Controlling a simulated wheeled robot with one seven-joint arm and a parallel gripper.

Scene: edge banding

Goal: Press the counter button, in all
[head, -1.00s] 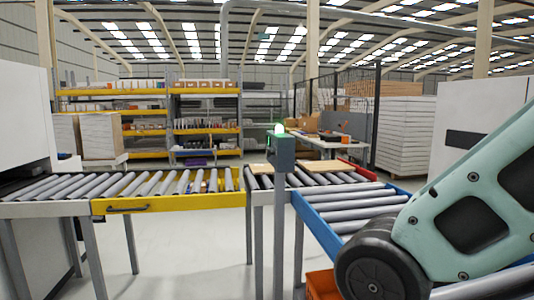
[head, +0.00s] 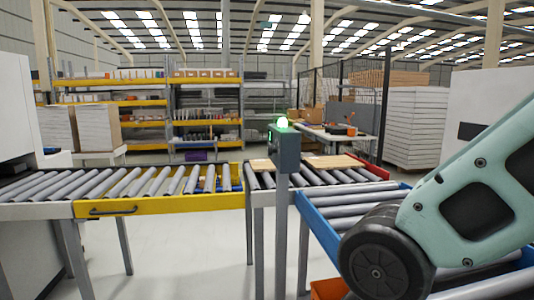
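A dark grey control box (head: 285,150) stands on a grey post in the middle of the head view, in front of the roller conveyors. A lit, whitish-green dome (head: 282,123) sits on top of it. A small green mark shows on the box's left side; I cannot make out whether it is a display or the button. My arm's light green link and black joint fill the right side. My gripper is outside the view.
A yellow-edged roller section (head: 150,207) lies left of the post. A blue-edged roller section (head: 330,232) lies to the right, partly behind my arm. Flat wooden boards (head: 333,161) rest on the rollers behind the box. Orange bin (head: 328,289) is below. Floor between the legs is clear.

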